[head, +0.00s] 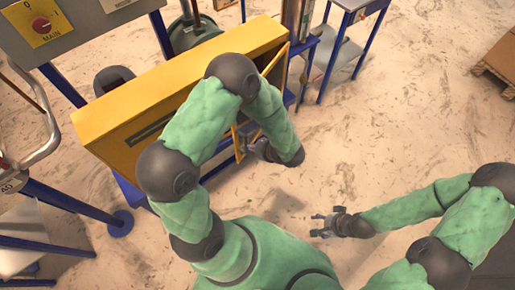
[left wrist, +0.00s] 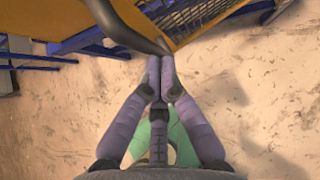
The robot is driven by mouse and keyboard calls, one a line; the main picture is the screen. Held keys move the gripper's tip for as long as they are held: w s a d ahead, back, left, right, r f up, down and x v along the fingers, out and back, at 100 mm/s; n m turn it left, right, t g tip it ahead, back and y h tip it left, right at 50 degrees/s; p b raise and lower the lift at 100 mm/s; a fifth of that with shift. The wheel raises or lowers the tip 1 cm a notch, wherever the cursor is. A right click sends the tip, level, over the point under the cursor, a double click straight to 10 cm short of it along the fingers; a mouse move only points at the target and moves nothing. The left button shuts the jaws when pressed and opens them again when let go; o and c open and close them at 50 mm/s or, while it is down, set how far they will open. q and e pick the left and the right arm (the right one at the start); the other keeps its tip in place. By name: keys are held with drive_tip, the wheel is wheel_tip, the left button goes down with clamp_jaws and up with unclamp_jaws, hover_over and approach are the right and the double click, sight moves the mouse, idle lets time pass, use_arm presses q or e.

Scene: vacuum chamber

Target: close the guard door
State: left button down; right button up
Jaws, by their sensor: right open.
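The yellow cabinet (head: 110,112) stands at the centre left of the head view. The guard door (head: 275,59) shows as a thin yellow frame at its right side, standing out at an angle and partly hidden behind my left arm. In the left wrist view the yellow door with mesh (left wrist: 205,18) is at the top, with a dark bar (left wrist: 128,28) across its left side. My left gripper (head: 258,150) is beside the door. Its fingers (left wrist: 160,62) are together, tips at the bar's lower end; contact is unclear. My right gripper (head: 328,222) is open and empty, above the floor.
A grey control panel with a red MAIN switch (head: 42,25) is at the top left. Blue-legged tables (head: 350,5) stand behind the cabinet. A wooden pallet (head: 497,62) lies at the far right. The floor right of the cabinet is clear.

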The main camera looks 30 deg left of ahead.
use_arm(q)
drive_tip(key=shift+m+t, duration=0.5)
drive_tip(key=shift+m, duration=0.1)
drive_tip(key=a, duration=0.3)
drive_tip(key=a+b, duration=0.1)
drive_tip(key=shift+s+a+f, duration=0.1)
drive_tip(key=shift+s+a, duration=0.25)
drive_tip(key=shift+a, duration=0.05)
drive_tip(key=w+a+b, duration=0.1)
drive_tip(key=a+b, duration=0.1)
drive_tip(key=a, duration=0.9)
use_arm(e)
drive_tip(key=shift+d+x, duration=0.15)
drive_tip(key=shift+x, duration=0.75)
drive_tip(key=shift+d+x, duration=0.1)
drive_tip(key=shift+x, duration=0.8)
use_arm(q)
drive_tip(key=shift+w+r, duration=0.15)
drive_tip(key=shift+r, duration=0.05)
use_arm(e)
drive_tip(key=shift+s+f, duration=0.1)
drive_tip(key=shift+s, duration=0.05)
use_arm(q)
drive_tip(key=shift+d, duration=0.1)
